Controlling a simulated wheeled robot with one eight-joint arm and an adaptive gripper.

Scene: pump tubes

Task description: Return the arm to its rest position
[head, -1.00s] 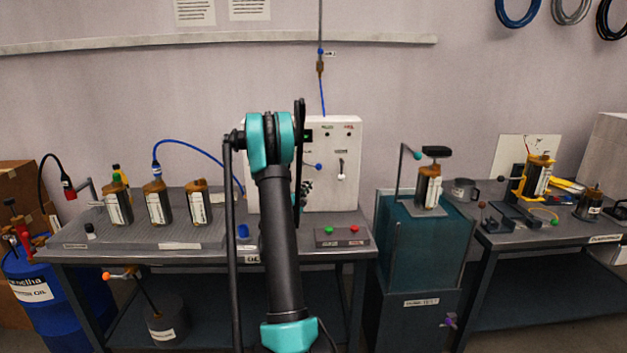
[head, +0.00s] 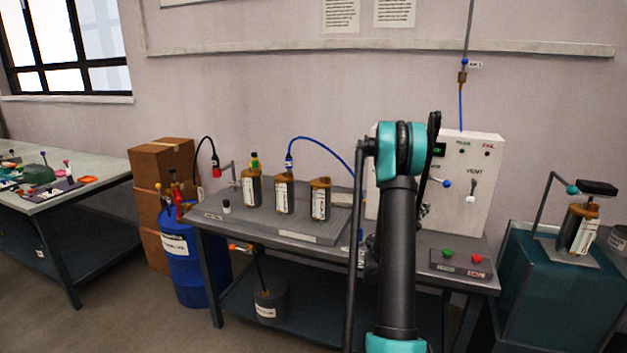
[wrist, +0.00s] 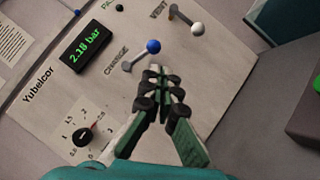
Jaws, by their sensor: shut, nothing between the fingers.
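My arm stands upright in the head view, folded in front of the middle bench. My gripper (wrist: 160,75) shows in the wrist view with its fingertips together and nothing between them. It points at the white test panel (wrist: 110,90), which also shows in the head view (head: 485,165). The fingertips appear just below the blue-knobbed CHARGE lever (wrist: 153,46); I cannot tell how far they are from it. The white-knobbed VENT lever (wrist: 197,29) is further right. The panel's display (wrist: 88,52) reads 2.18 bar. In the head view the gripper is hidden behind the arm.
Several pump tubes, one in the middle (head: 284,192), stand on the bench's grey plate (head: 235,220). A button box (head: 460,263) is at the bench's right. A teal tank (head: 535,290) stands further right. A blue oil drum (head: 190,265) and cardboard boxes (head: 160,160) are left.

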